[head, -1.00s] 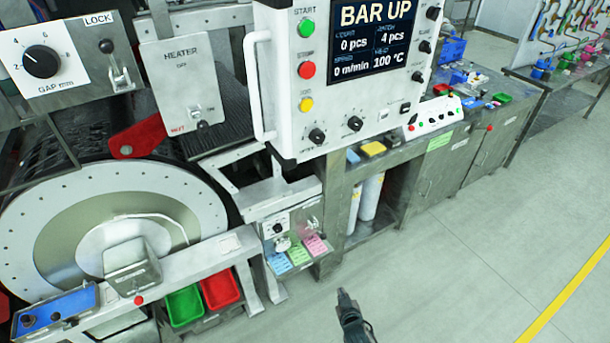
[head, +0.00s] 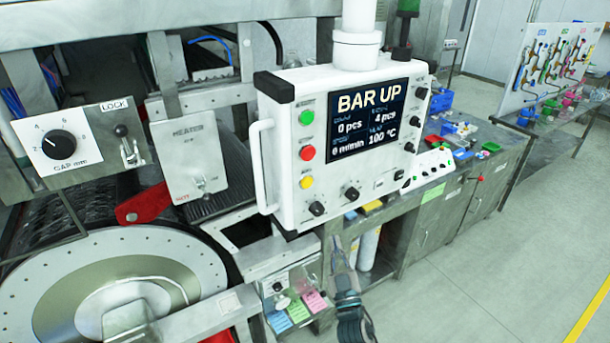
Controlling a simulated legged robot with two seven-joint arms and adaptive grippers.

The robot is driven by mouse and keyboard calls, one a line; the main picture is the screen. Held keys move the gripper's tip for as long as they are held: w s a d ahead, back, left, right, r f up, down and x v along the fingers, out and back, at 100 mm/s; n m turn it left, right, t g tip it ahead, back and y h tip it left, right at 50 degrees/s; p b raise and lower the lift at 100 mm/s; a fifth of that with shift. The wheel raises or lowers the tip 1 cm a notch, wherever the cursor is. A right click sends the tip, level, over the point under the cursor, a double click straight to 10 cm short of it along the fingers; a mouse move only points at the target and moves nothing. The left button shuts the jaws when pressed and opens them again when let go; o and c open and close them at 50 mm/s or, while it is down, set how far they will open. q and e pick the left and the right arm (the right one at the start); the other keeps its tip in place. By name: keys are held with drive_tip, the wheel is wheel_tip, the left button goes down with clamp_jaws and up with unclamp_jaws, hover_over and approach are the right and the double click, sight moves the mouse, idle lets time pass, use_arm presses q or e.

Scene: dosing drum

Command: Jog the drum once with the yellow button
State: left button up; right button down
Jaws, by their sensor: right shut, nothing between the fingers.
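The yellow button (head: 306,183) is on the left side of the white control panel (head: 290,212), below a red button (head: 307,153) and a green button (head: 306,117). The panel's screen (head: 367,118) reads BAR UP, 0 pcs and 100 °C. The drum (head: 115,290) shows at the lower left, its front partly covered by a grey bar. My right gripper (head: 337,240) is shut and empty, pointing up, below the panel's lower edge. It appears apart from the yellow button. My left gripper is not in view.
A white handle (head: 262,168) stands out from the panel's left edge. Black knobs (head: 317,208) sit below the yellow button. A red lever (head: 143,204) and the heater box (head: 193,158) are further left. The floor (head: 470,270) at right is clear.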

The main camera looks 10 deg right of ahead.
sight(307, 183)
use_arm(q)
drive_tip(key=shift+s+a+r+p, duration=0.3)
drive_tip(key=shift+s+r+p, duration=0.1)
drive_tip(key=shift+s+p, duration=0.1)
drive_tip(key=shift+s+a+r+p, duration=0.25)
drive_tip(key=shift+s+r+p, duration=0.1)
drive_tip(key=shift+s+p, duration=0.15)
use_arm(e)
drive_tip(key=s+r+t, duration=0.1)
drive_tip(key=s+r, duration=0.1)
drive_tip(key=r, duration=0.5)
drive_tip(key=s+a+r+n+t+y, duration=0.1)
drive_tip(key=r+t, duration=0.1)
drive_tip(key=r, duration=0.4)
drive_tip(key=shift+s+a+r, duration=0.3)
drive_tip(key=shift+s+r, duration=0.05)
drive_tip(key=shift+r, duration=0.05)
drive_tip(key=shift+d, duration=0.1)
drive_tip(key=shift+w, duration=0.1)
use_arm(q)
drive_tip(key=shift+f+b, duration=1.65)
use_arm(e)
drive_tip(key=shift+w+a, duration=0.55)
drive_tip(key=shift+w, duration=0.8)
drive_tip(key=shift+w+a, duration=0.55)
drive_tip(key=shift+w, duration=0.8)
drive_tip(key=shift+w+a, duration=0.55)
drive_tip(key=shift+w, duration=0.8)
drive_tip(key=shift+w, duration=0.1)
